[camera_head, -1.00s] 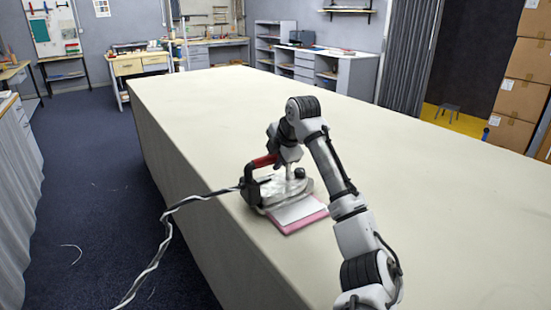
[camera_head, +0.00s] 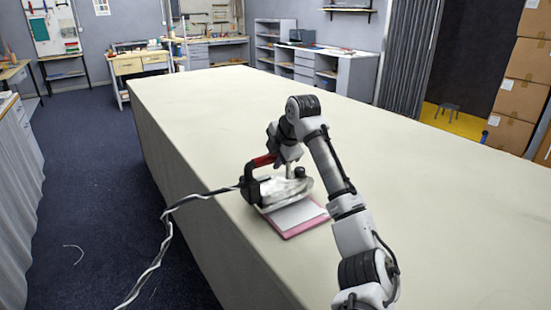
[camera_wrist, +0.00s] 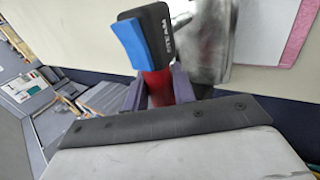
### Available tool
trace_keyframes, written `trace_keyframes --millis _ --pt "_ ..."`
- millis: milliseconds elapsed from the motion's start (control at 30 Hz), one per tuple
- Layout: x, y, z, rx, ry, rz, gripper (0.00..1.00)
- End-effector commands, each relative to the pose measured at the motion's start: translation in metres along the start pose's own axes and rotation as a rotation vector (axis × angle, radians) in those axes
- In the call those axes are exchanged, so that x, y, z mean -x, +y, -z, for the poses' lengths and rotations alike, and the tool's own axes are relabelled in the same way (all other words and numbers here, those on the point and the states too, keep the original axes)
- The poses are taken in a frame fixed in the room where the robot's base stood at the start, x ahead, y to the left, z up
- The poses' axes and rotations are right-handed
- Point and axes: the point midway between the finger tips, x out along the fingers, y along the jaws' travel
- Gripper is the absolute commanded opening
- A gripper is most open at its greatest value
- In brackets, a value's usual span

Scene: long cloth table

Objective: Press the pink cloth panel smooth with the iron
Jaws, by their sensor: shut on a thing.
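The iron (camera_head: 290,190) has a pale metal body, a black rear part and a red handle, with a striped cord trailing left. My gripper (camera_head: 277,157) is shut on its red handle, which also shows between the fingers in the wrist view (camera_wrist: 158,88). The iron sits over the far part of the pink cloth panel (camera_head: 305,229). The panel lies near the table's left edge with a white sheet-like area inside its pink border. Its far part is hidden under the iron. In the wrist view the panel's pink border (camera_wrist: 297,38) shows at the upper right.
The long cream cloth table (camera_head: 400,180) is otherwise bare, with free room beyond and to the right. Its left edge runs close beside the panel. The cord (camera_head: 165,235) hangs off that edge toward the floor. Boxes (camera_head: 518,100) stand far right.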

Motion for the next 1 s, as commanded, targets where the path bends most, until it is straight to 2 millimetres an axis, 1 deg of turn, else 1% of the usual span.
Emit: trace_keyframes --millis 33,400,533,867,1000 --pt "0.011 0.008 0.001 0.003 -0.002 -0.009 0.0" --pt "0.037 0.025 0.001 0.005 -0.004 -0.012 0.0" --pt "0.042 0.028 0.001 0.005 -0.004 -0.013 0.0" --pt "0.042 0.027 0.0 0.004 -0.005 -0.014 0.0" --pt "0.049 0.023 -0.005 0.003 -0.007 -0.015 0.0"
